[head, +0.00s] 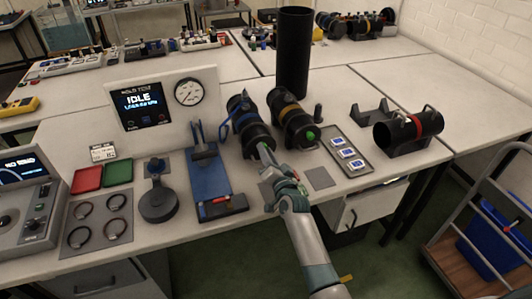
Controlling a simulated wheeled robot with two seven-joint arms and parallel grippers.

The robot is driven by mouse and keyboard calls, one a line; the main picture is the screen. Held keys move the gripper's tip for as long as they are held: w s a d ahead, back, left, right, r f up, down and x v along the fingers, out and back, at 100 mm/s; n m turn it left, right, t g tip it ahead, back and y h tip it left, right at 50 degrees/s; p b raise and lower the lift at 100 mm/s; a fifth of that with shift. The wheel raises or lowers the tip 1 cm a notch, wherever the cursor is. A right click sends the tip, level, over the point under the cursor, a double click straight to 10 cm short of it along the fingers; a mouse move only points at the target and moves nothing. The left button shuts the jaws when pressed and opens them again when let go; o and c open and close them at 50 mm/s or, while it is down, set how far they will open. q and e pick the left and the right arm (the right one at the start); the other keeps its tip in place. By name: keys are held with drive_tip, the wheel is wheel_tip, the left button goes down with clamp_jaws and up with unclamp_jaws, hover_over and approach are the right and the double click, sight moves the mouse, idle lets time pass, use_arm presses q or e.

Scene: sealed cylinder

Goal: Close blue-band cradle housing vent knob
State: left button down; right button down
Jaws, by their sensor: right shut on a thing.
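The blue-band housing (241,118) is a dark cylinder with a blue ring, lying in its cradle at the table's middle, its near end facing me. My right gripper (264,149) reaches in from the bottom and is at that near end, shut on what appears to be its vent knob. The knob itself is hidden by the fingers, so I cannot tell its angle. My left gripper is not in view.
An orange-band housing (289,112) with a green knob (311,135) stands close on the right. A tall black tube (293,50) rises behind. A blue stand (208,176) is on the left. A red-band cylinder (414,130) lies farther right.

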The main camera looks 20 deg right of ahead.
drive_tip(key=shift+f, duration=0.1)
drive_tip(key=c, duration=1.6)
unclamp_jaws()
drive_tip(key=shift+o, duration=0.2)
drive_tip(key=shift+s, duration=0.15)
drive_tip(key=s+b, duration=0.3)
drive_tip(key=s, duration=1.4)
drive_tip(key=shift+d, duration=0.25)
